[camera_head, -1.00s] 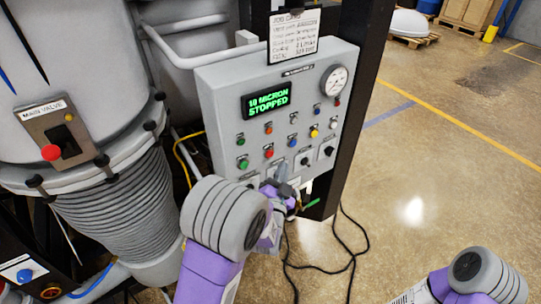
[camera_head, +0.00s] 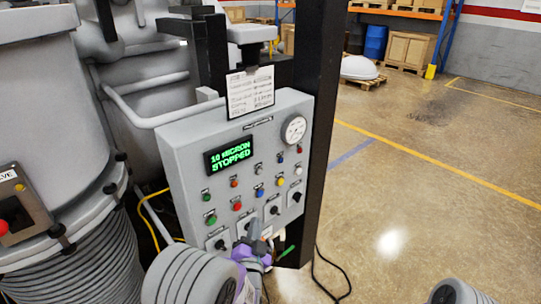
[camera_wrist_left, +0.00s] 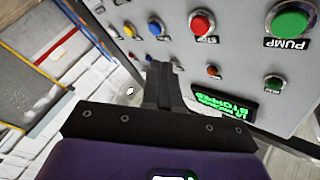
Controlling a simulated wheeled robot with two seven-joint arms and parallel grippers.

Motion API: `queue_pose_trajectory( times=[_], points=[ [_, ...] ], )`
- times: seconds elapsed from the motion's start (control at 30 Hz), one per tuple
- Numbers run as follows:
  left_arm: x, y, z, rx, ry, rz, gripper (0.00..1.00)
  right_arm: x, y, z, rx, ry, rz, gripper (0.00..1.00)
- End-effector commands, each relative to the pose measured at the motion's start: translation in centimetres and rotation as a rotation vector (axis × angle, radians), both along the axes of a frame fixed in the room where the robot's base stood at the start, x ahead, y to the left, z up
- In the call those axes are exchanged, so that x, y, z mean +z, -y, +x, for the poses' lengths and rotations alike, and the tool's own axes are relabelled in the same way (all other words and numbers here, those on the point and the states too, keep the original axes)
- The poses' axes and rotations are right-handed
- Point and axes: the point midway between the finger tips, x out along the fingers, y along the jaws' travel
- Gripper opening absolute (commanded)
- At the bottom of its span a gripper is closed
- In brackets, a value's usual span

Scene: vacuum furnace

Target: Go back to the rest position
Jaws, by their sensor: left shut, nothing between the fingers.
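My left gripper (camera_head: 257,236) is near the lower edge of the grey control panel (camera_head: 180,140), in front of its lower row of switches. In the left wrist view its dark fingers (camera_wrist_left: 162,85) are together with nothing between them, and the panel face is beyond them. I cannot tell whether the fingertips touch the panel. Of my right arm only a grey rounded link (camera_head: 455,292) shows at the bottom right; its gripper is out of view.
The panel's green display (camera_head: 230,156) reads "10 MICRON STOPPED". A dark post (camera_head: 322,120) stands right of the panel. The furnace vessel (camera_head: 50,100) fills the left. A black cable (camera_head: 335,285) lies on the floor. Open floor extends right.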

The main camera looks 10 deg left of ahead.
Motion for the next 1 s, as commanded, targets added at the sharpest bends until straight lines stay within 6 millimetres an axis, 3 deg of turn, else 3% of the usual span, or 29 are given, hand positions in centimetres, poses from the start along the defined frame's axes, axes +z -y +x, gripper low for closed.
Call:
queue_pose_trajectory(
  times=[0.07,0.17,0.27,0.33,0.5,0.63,0.7,0.8,0.9,1.0],
  points=[
    [-1.0,-0.1,0.0,-0.002,-0.027,-0.012,0.0,-0.1,0.0,0.0,0.0,0.0,0.0,0.0],
    [-4.7,-0.5,0.0,-0.009,-0.128,-0.061,0.0,-0.4,0.0,0.0,0.0,0.0,0.0,0.0],
    [-11.1,-1.0,-0.7,-0.015,-0.308,-0.157,0.0,-1.0,0.0,0.0,0.0,0.0,0.0,0.0],
    [-16.4,-1.3,-2.1,-0.011,-0.464,-0.248,0.0,-1.4,0.0,0.0,0.0,0.0,0.0,0.0],
    [-28.1,-0.9,-8.0,0.039,-0.848,-0.51,0.0,-2.4,0.0,0.0,0.0,0.0,0.0,0.0],
    [-35.1,0.5,-14.5,0.11,-1.142,-0.732,0.0,-3.2,0.0,0.0,0.0,0.0,0.0,0.0],
    [-37.6,1.6,-18.1,0.154,-1.286,-0.845,0.0,-3.5,0.0,0.0,0.0,0.0,0.0,0.0],
    [-39.7,3.2,-22.4,0.209,-1.455,-0.982,0.0,-3.9,0.0,0.0,0.0,0.0,0.0,0.0],
    [-40.4,4.4,-25.1,0.247,-1.562,-1.067,0.0,-4.1,0.0,0.0,0.0,0.0,0.0,0.0],
    [-40.5,5.0,-26.3,0.265,-1.613,-1.107,0.0,-4.2,0.0,0.0,0.0,0.0,0.0,0.0]
  ],
)
